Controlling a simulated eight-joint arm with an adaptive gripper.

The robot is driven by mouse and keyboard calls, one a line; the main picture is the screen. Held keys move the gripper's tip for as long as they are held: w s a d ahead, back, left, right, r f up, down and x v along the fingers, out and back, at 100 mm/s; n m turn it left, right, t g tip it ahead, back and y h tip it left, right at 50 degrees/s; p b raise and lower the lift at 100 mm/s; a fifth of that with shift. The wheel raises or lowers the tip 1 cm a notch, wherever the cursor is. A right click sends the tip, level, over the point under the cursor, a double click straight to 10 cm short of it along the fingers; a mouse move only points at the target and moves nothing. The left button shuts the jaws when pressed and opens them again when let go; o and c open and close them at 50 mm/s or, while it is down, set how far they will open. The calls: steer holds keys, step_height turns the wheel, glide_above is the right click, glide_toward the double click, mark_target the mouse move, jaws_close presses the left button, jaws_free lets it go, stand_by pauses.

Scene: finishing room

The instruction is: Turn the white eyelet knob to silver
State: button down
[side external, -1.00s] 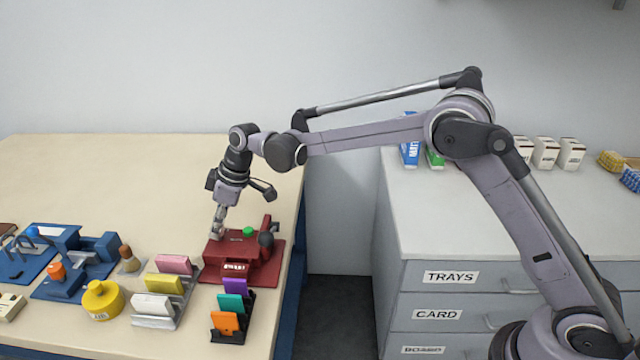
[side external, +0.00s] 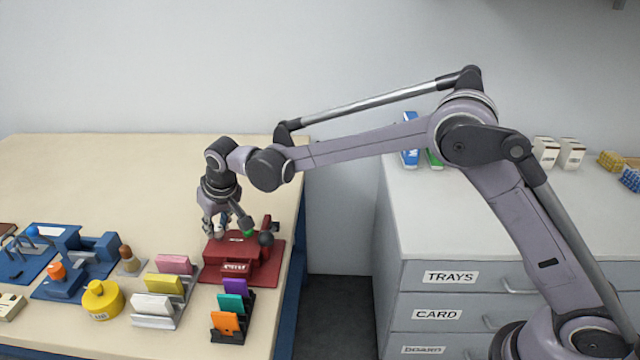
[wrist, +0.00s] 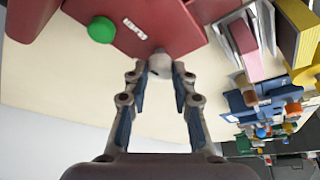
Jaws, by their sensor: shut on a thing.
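The red machine (side external: 262,262) sits near the bench's right end, with a green button (side external: 248,234) on top. It also fills the top of the wrist view (wrist: 180,22), with the green button (wrist: 101,30) and a small white label (wrist: 134,27). The white knob (wrist: 160,64) shows at the machine's edge between my fingertips. My gripper (side external: 216,234) reaches down to the machine's left side. In the wrist view my gripper (wrist: 160,72) is shut on the white knob. The knob is mostly hidden in the side view. No silver marking can be read.
Racks of coloured cards (side external: 158,320) and (side external: 228,336) stand in front of the machine. A yellow round pot (side external: 102,300) and blue machines (side external: 75,280) are to the left. The bench behind is clear. A grey drawer cabinet (side external: 440,275) stands across a gap.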

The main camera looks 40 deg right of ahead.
steer(key=shift+m, duration=0.4)
steer(key=c, duration=1.1)
jaws_free()
steer(key=v, duration=1.2)
steer(key=shift+a, duration=0.15)
